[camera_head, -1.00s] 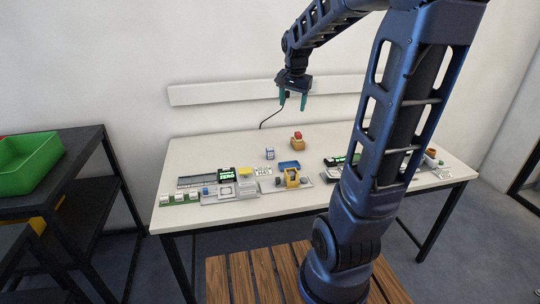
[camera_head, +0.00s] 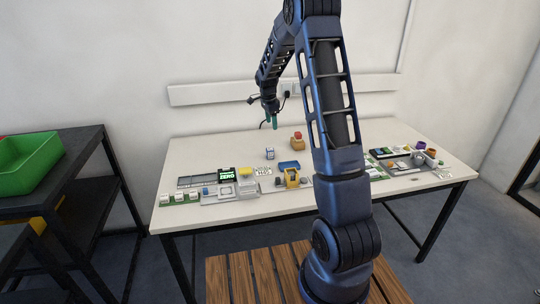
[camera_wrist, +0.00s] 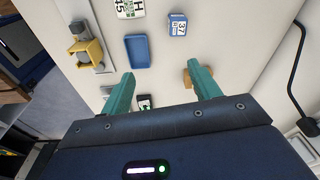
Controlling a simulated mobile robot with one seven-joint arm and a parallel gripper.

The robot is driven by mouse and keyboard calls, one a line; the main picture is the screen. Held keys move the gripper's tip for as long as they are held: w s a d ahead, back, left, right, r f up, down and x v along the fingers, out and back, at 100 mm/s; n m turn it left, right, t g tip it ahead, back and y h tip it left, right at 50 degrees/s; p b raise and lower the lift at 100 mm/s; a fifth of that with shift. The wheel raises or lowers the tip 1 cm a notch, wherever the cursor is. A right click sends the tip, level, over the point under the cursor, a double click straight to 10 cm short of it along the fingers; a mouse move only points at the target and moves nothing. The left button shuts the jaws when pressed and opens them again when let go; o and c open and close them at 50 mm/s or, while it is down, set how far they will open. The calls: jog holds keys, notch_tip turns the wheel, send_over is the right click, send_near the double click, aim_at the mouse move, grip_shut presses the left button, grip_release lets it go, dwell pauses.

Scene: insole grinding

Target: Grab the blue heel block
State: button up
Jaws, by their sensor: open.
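A small blue block with a white label (camera_head: 270,154) stands on the white table, left of the middle of the back part; I take it as the blue heel block. In the wrist view it (camera_wrist: 178,25) stands ahead of my fingers, toward the top, with a number on its label. My gripper (camera_head: 272,122) hangs above the table behind the block in the head view. In the wrist view its two green fingers (camera_wrist: 160,74) are spread apart with nothing held between them. The gripper is clear of the block.
A shallow blue tray (camera_head: 289,164) lies near the block. A wooden block with a red top (camera_head: 298,144) stands to its right, partly behind a finger in the wrist view. A yellow fixture (camera_head: 292,179) and a green display (camera_head: 227,174) stand nearer the front edge.

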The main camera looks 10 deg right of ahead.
aim_at(270, 149)
jog(key=w+f+m, duration=0.1)
jog(key=f, duration=0.2)
jog(key=w+f, duration=0.2)
jog(key=f, duration=0.1)
jog(key=w+a+f+m, duration=0.1)
jog(key=w+f, duration=0.1)
jog(key=f, duration=0.1)
jog(key=shift+w+m+g, duration=0.1)
jog(key=shift+m+g, duration=0.2)
jog(key=f, duration=0.3)
jog(key=d+f, duration=0.1)
jog(key=f, duration=0.6)
jog(key=shift+d+f, duration=0.25)
jog(key=shift+f, duration=0.05)
jog(key=c, duration=1.1)
